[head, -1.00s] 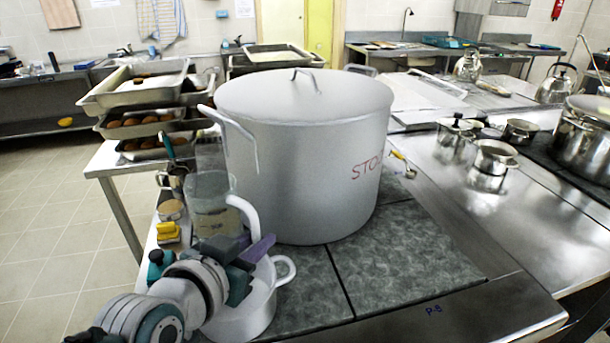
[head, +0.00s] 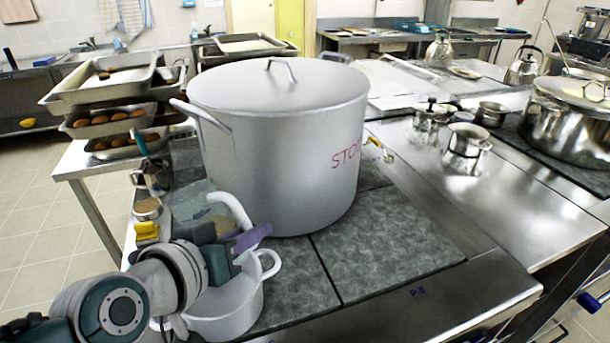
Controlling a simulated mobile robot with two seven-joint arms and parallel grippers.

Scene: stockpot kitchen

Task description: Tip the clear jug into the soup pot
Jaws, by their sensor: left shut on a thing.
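The clear jug (head: 192,204) with a thick white handle (head: 236,212) is in front of the large pot's left side and looks tilted. My left gripper (head: 238,243) is shut on the jug, by the lower handle; its fingers and wrist hide the jug's lower part. The large grey pot (head: 275,165) with red lettering stands on the dark stone-like tiles with its lid (head: 280,90) on. A smaller pale pot (head: 235,312) stands below my gripper, partly covered by my arm. Which pot is the soup pot I cannot tell. My right gripper is not in view.
A cup (head: 150,174), a small jar (head: 147,208) and a yellow item (head: 147,231) stand left of the jug. Stacked trays (head: 112,92) with brown buns are behind. Bare tile (head: 400,250) lies right of the large pot.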

